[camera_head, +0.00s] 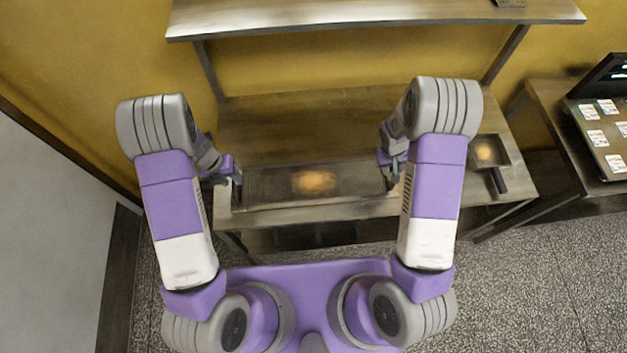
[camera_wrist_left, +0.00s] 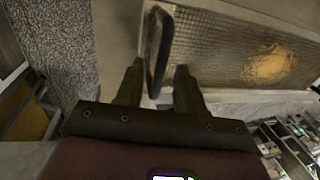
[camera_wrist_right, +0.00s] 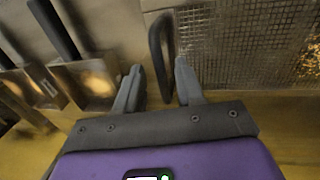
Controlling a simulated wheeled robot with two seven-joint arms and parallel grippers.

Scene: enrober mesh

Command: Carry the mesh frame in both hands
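The mesh frame (camera_head: 355,181), a dark rectangular grid with a golden-brown patch in its middle, lies flat near the table's front edge. Its mesh also shows in the left wrist view (camera_wrist_left: 222,47) and the right wrist view (camera_wrist_right: 235,35). My left gripper (camera_wrist_left: 157,88) is open, with the frame's dark left end handle (camera_wrist_left: 158,45) between its fingers. My right gripper (camera_wrist_right: 160,83) is open, with the right end handle (camera_wrist_right: 160,45) between its fingers. Neither gripper is visibly closed on a handle.
The frame rests on a brown metal table (camera_head: 290,120) with a raised shelf (camera_head: 370,14) behind. A small square pan (camera_head: 487,150) with a dark handle stands to the right. A side table (camera_head: 555,110) holds a dark tray with white cards (camera_head: 597,138).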

